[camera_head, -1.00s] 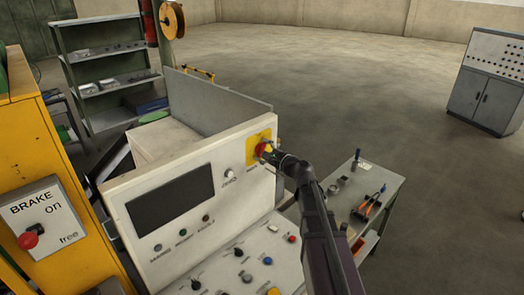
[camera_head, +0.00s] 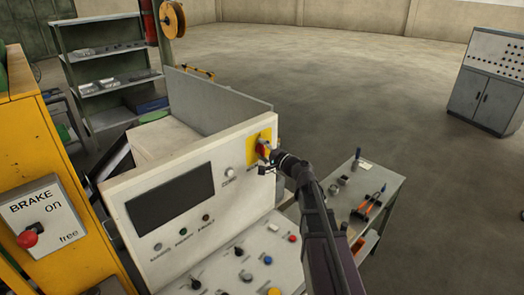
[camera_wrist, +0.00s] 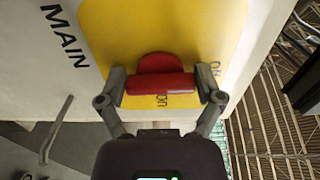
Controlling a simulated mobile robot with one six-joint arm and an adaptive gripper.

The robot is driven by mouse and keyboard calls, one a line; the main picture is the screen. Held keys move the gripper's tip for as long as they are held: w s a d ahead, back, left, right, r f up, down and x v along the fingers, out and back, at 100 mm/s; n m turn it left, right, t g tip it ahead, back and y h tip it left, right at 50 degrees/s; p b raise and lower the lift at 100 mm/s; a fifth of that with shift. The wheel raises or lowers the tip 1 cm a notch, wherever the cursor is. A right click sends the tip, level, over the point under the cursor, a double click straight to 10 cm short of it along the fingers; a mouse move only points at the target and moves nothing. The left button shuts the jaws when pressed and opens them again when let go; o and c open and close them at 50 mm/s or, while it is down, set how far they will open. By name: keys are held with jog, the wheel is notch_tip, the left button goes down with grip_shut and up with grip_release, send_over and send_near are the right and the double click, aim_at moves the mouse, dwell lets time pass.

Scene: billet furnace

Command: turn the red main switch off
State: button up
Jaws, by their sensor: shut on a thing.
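The red main switch (camera_head: 263,148) sits on a yellow plate (camera_head: 254,146) at the upper right of the white control panel. In the wrist view the red switch handle (camera_wrist: 160,85) lies across the picture on the yellow plate (camera_wrist: 205,30), beside the word MAIN. An "on" mark shows just below the handle, and another label at its right is partly hidden. My gripper (camera_head: 270,157) is at the switch. In the wrist view my gripper (camera_wrist: 161,88) has one finger against each end of the handle.
The panel front holds a dark screen (camera_head: 170,199) and several knobs and buttons. A yellow cabinet with a BRAKE lever box (camera_head: 45,215) stands at the left. A small grey table (camera_head: 385,180) with tools is at the right of my arm.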

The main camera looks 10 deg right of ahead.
jog(key=o, duration=0.9)
jog(key=shift+c, duration=0.2)
jog(key=v, duration=1.2)
jog(key=shift+a+f, duration=0.1)
